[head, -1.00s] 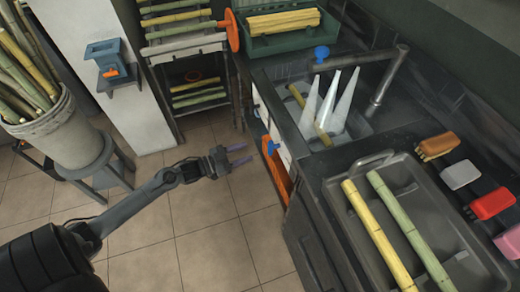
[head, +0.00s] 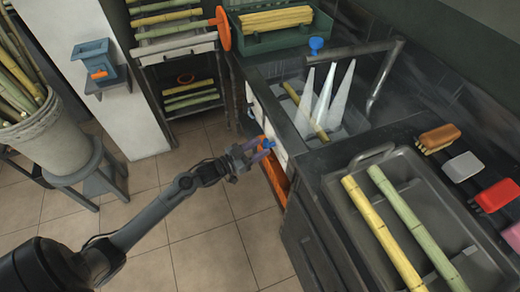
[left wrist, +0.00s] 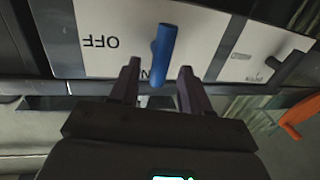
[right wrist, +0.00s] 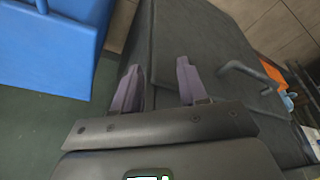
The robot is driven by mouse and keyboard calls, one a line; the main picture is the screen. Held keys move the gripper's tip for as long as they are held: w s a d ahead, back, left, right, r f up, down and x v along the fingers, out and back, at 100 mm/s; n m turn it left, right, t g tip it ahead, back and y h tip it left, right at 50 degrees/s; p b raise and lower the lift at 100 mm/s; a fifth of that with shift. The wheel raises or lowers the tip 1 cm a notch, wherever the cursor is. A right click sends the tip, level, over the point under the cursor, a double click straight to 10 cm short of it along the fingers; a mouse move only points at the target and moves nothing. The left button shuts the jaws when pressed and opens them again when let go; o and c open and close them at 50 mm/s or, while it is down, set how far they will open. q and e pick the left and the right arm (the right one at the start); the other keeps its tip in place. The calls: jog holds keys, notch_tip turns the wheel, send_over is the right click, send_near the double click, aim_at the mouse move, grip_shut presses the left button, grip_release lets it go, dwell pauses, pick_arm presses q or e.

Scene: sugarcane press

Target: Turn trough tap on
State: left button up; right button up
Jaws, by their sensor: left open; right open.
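A blue lever (left wrist: 162,52) is mounted on a white panel (left wrist: 105,30) marked OFF, with a second word partly hidden behind the lever. In the head view the panel is on the front of the sink counter, and the lever (head: 269,143) is at my left fingertips. My left gripper (left wrist: 160,80) is open, its fingers either side of the lever's lower end; I cannot tell if they touch it. My right gripper (right wrist: 158,85) is open and empty beside a dark cabinet; it is not in the head view.
A blue knob (head: 316,44) is on the counter behind. A dark tray (head: 465,265) with two cane stalks is at right. An orange part (head: 274,172) hangs below the panel.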

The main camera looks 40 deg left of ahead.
pick_arm(q)
jog(key=shift+w+d, duration=0.15)
jog(key=shift+w, duration=0.3)
grip_shut()
jog(key=n+p, duration=0.1)
jog(key=p, duration=0.1)
jog(key=n+p, duration=0.1)
jog(key=p, duration=0.2)
jog(key=n+g+p, duration=0.1)
jog(key=n+p, duration=0.1)
jog(key=p, duration=0.1)
jog(key=shift+w+a, duration=0.1)
jog(key=shift+a, duration=0.15)
grip_release()
